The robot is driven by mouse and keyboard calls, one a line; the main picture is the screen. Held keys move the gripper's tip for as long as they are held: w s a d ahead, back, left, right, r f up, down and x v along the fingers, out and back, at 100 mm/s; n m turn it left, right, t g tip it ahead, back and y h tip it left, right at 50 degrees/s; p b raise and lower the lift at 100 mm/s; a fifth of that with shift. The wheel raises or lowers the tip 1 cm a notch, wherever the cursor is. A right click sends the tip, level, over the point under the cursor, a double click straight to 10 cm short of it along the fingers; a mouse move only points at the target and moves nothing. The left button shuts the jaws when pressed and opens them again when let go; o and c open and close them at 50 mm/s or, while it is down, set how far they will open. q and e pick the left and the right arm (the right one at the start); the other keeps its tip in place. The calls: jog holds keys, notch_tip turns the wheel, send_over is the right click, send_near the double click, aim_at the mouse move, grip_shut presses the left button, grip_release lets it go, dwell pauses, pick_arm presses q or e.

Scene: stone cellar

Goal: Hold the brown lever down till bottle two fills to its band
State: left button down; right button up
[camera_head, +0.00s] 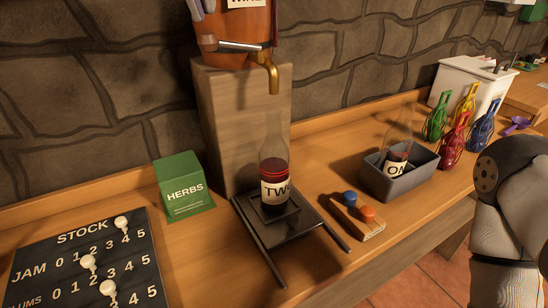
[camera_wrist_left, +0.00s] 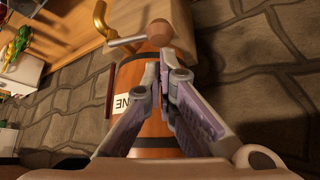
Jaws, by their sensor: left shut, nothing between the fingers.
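The lever is a metal bar with a brown knob (camera_head: 207,43) on the wine barrel (camera_head: 240,25); the knob (camera_wrist_left: 158,32) also shows in the left wrist view. My left gripper (camera_head: 202,8) is shut and empty just above the knob, its tips (camera_wrist_left: 163,62) close to it; I cannot tell if they touch. Bottle two (camera_head: 275,188) stands upright on a dark stand under the brass spout (camera_head: 272,78). Dark red wine fills its lower body to above the label. No stream shows below the spout. My right gripper is out of view.
A green herbs box (camera_head: 185,188) and a stock board (camera_head: 85,262) lie left of the stand (camera_head: 290,232).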

pick_arm(q)
jog(key=shift+r, duration=2.5)
